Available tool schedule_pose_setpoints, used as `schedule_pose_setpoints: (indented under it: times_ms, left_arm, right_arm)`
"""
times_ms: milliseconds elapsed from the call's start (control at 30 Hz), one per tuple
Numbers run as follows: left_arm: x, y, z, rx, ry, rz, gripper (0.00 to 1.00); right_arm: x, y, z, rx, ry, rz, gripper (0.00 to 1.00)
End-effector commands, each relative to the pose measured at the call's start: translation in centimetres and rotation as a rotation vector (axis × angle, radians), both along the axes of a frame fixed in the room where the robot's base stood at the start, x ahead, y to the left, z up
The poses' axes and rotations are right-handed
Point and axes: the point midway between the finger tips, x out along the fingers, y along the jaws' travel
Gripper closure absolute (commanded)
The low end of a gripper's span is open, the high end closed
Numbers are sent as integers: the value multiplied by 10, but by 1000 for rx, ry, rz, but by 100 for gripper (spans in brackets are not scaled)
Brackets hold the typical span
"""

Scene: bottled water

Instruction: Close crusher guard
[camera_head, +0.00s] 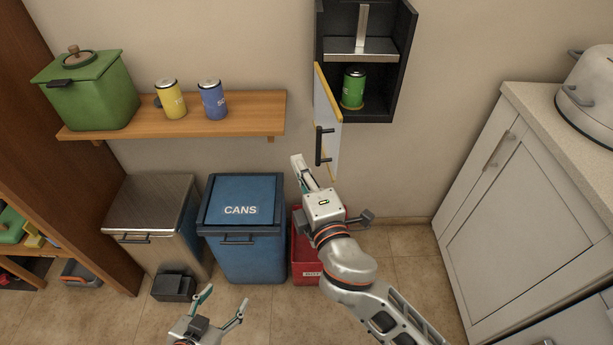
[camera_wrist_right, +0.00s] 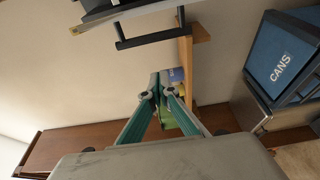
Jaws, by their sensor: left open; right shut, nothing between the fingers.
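The can crusher (camera_head: 398,85) is a black wall box, with a green can (camera_head: 354,90) standing upright inside below a metal press plate. Its guard (camera_head: 326,104), a pale panel with yellow edging and a black handle (camera_head: 324,146), stands swung open at the box's left side. The handle also shows in the right wrist view (camera_wrist_right: 150,41). My right gripper (camera_head: 297,159) is shut and empty, just left of and below the handle, apparently apart from it; in the wrist view its fingertips (camera_wrist_right: 158,84) meet below the handle. My left gripper (camera_head: 223,298) is open and empty, low in front of the bins.
A wooden shelf (camera_head: 240,112) at left holds a green canister (camera_head: 90,92), a yellow can (camera_head: 171,99) and a blue can (camera_head: 212,100). Below stand a metal bin (camera_head: 150,205), a blue CANS bin (camera_head: 245,260) and a red bin (camera_head: 305,265). White cabinets (camera_head: 500,200) stand right.

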Motion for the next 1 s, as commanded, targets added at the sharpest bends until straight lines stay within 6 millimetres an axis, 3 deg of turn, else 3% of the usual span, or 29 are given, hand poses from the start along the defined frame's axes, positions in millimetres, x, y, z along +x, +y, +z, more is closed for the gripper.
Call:
schedule_pose_setpoints:
  times_ms: [200, 300, 500, 1000]
  left_arm:
    - [-3, 0, 0, 0, 4, 0, 39]
    - [-3, 0, 4, -1, 5, -1, 39]
    - [-3, -1, 7, -1, 5, -1, 39]
    - [-3, -1, 7, -1, 4, -1, 39]
  right_arm:
    - [41, 13, 1, 0, -1, 0, 100]
    - [38, -5, 0, -2, 0, 0, 100]
    - [38, -24, 0, 1, 0, 0, 100]
    - [37, -29, -1, 0, 2, 1, 100]
